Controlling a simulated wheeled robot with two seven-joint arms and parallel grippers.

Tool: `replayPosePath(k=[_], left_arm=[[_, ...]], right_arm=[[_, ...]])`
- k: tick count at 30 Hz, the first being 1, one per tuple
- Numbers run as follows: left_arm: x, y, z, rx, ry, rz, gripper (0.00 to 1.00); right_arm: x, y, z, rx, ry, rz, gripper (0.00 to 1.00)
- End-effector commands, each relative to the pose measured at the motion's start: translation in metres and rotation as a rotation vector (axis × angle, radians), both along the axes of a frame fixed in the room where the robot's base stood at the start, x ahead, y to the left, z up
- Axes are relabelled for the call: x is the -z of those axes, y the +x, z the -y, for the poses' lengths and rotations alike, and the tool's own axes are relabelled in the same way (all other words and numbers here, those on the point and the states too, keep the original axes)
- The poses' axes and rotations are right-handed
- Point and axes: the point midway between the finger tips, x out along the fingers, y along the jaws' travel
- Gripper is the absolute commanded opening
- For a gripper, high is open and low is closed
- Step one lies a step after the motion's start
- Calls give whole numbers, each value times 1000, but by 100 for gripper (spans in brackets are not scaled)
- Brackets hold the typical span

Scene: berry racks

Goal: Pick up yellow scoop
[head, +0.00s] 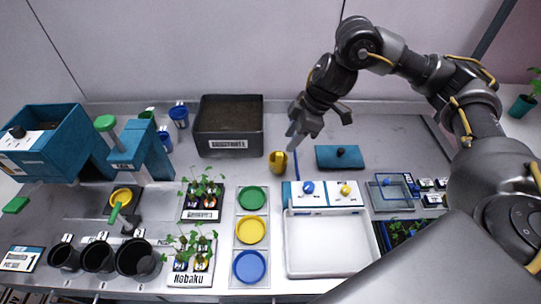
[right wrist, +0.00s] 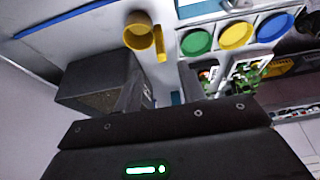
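The yellow scoop (head: 278,162) stands on the grey worktop, in front of the dark bin's right side in the head view. In the right wrist view the scoop (right wrist: 140,36) is near the top, its round cup beside a short yellow handle. My right gripper (head: 317,128) is above the worktop, up and to the right of the scoop in the head view and apart from it. My left gripper is not in view.
A dark soil bin (head: 229,125) stands left of the scoop. A teal lidded block (head: 339,157) lies to its right. A tray with green, yellow and blue dishes (head: 237,216) and a white tray (head: 328,269) are in front. Black pots (head: 98,257) stand at front left.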

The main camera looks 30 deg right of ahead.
Motion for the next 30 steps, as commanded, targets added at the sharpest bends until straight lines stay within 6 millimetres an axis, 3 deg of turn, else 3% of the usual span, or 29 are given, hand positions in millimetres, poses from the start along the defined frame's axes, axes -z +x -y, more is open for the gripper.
replayPosePath(k=[4, 11, 14, 18, 20, 25, 30], left_arm=[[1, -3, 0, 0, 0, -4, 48], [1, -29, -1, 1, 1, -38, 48], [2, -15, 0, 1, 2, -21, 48], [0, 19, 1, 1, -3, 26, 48], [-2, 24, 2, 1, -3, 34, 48], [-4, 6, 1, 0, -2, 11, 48], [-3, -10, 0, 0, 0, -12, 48]], right_arm=[[26, 14, -9, -1, 3, -18, 40], [56, 30, -20, -4, 3, -27, 40], [59, 32, -21, -3, 3, -27, 40], [63, 33, -21, -2, 3, -29, 40], [70, 34, -24, -3, 4, -30, 40], [95, 39, -32, -2, 5, -30, 40], [107, 41, -36, -2, 3, -27, 40]])
